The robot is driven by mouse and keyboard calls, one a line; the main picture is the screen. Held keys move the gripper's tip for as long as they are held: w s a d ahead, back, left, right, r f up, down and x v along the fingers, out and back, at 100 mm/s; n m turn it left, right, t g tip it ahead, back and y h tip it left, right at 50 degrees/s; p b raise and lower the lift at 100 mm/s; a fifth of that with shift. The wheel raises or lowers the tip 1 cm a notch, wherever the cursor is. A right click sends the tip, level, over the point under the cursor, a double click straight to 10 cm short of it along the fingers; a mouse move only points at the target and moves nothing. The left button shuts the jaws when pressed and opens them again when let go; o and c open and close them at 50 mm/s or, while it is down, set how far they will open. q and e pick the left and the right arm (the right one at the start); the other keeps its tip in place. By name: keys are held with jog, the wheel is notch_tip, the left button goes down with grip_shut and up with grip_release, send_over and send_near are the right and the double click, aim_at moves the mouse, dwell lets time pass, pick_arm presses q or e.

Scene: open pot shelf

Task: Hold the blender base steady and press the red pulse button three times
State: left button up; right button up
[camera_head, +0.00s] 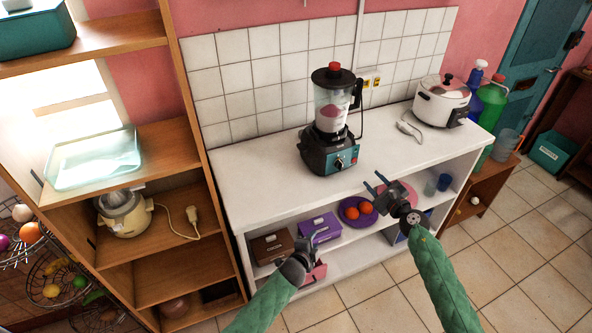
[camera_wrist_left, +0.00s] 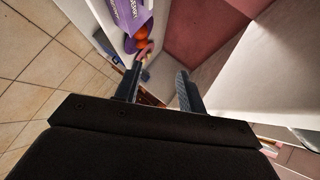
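The blender stands upright on the white counter (camera_head: 260,172). Its dark base (camera_head: 328,155) has a teal front panel with a dark knob (camera_head: 339,163); a red pulse button is too small to make out clearly. The clear jug (camera_head: 330,109) holds pale and pinkish contents under a black lid with a red cap (camera_head: 334,66). My left gripper (camera_head: 314,250) is in front of the counter, below its top and apart from the blender. Its fingers are open and empty in the left wrist view (camera_wrist_left: 159,84). My right gripper (camera_head: 375,183) is open and empty, right of and below the blender.
A white rice cooker (camera_head: 440,102) stands on the counter's right. Bottles (camera_head: 491,104) stand beyond it. The shelf below holds a brown box (camera_head: 271,246), a purple box (camera_head: 319,227) and oranges (camera_head: 365,207) on a purple plate. A wooden shelf (camera_head: 172,147) rises at left.

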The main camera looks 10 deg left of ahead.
pick_arm(q)
jog(key=w+d+r+m+t+h, duration=0.1)
jog(key=w+d+r+m+t, duration=0.15)
jog(key=r, duration=0.65)
jog(key=w+d+r+m+t+h, duration=0.1)
jog(key=w+d+r+m, duration=0.15)
jog(key=r, duration=0.75)
jog(key=w+a+r+n+y, duration=0.1)
jog(key=w+a, duration=0.1)
jog(key=a, duration=0.2)
jog(key=w+a+r+t+y, duration=0.1)
jog(key=w+a, duration=0.1)
jog(key=a, duration=0.2)
jog(key=w+a+r+n+y, duration=0.1)
jog(key=w+a+r, duration=0.1)
jog(key=a, duration=0.2)
jog(key=shift+a+n, duration=0.3)
jog(key=shift+a, duration=0.05)
jog(key=shift+w+a, duration=0.25)
jog(key=shift+w, duration=0.3)
jog(key=shift+w+d, duration=0.2)
jog(key=shift+w, duration=1.55)
jog(key=shift+w+d, duration=0.15)
jog(key=shift+w, duration=1.6)
grip_shut()
